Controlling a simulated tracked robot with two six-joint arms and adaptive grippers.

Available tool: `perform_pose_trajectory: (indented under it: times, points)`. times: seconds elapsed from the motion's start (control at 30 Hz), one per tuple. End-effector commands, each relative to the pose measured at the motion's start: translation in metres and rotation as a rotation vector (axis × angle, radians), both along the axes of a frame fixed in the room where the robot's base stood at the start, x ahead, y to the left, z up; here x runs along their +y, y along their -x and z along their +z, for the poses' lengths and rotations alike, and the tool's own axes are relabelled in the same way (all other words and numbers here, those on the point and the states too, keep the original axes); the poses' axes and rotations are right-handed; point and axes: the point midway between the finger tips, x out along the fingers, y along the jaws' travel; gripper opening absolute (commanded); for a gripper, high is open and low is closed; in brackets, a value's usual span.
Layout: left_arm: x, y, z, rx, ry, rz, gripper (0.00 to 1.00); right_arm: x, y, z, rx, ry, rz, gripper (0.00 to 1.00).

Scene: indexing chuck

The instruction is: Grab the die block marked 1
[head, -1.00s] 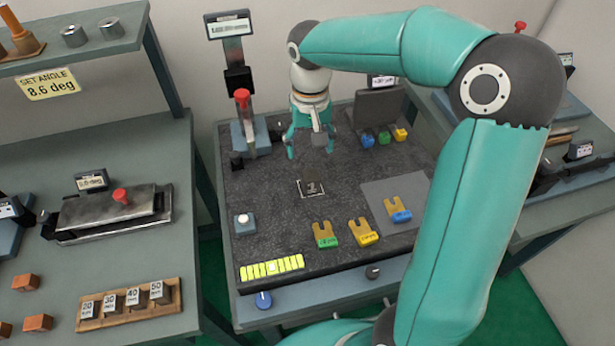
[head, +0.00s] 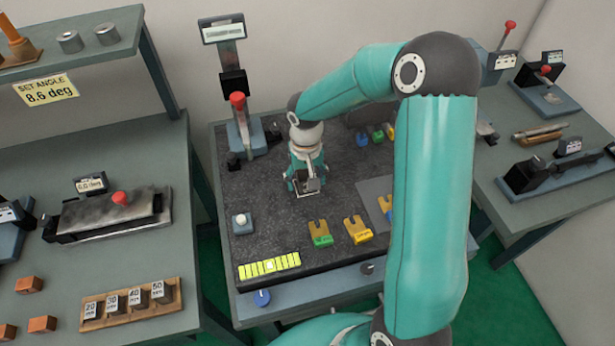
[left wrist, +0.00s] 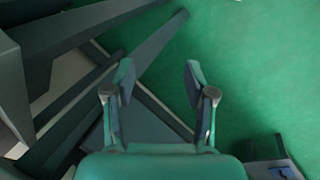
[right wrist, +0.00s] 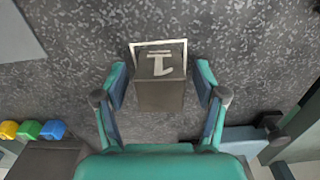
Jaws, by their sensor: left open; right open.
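The die block marked 1 (right wrist: 160,92) is a dark block with a pale 1 on its top. In the right wrist view it stands inside a white outlined square (right wrist: 158,42) on the speckled grey table. My right gripper (right wrist: 161,80) is open, with one finger on each side of the block and a gap at both sides. In the head view my right gripper (head: 306,188) points down over that spot and hides most of the block. My left gripper (left wrist: 158,75) is open and empty, above green floor and dark table legs in the left wrist view.
A white button (head: 241,222) and a yellow segmented strip (head: 269,266) lie at the table's front left. Forked yellow pieces with green (head: 320,234) and yellow (head: 357,229) ends lie to the right. A post with a red knob (head: 238,100) stands at the back left.

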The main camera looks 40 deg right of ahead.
Motion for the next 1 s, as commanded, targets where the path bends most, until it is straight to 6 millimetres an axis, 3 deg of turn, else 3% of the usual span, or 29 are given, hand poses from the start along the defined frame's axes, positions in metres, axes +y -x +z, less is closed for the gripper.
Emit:
perform_pose_trajectory:
  times: [0.23,0.6,0.67,1.0]
  points:
    - [-0.0001,0.0002,-0.0001,0.000,0.000,0.000,0.55,0.0001,0.0000,-0.0018,0.000,0.000,-0.001,0.69]
    - [-0.0001,0.0002,-0.0001,0.000,0.000,0.000,0.55,0.0000,0.0001,-0.0014,0.000,0.000,-0.001,0.07]
    - [-0.0001,0.0001,-0.0001,0.000,0.000,0.000,0.55,-0.0001,0.0002,-0.0013,0.000,0.000,-0.001,0.00]
    - [0.0000,0.0002,0.0001,0.000,0.000,0.000,0.55,-0.0006,-0.0002,-0.0002,-0.002,0.000,-0.002,0.00]
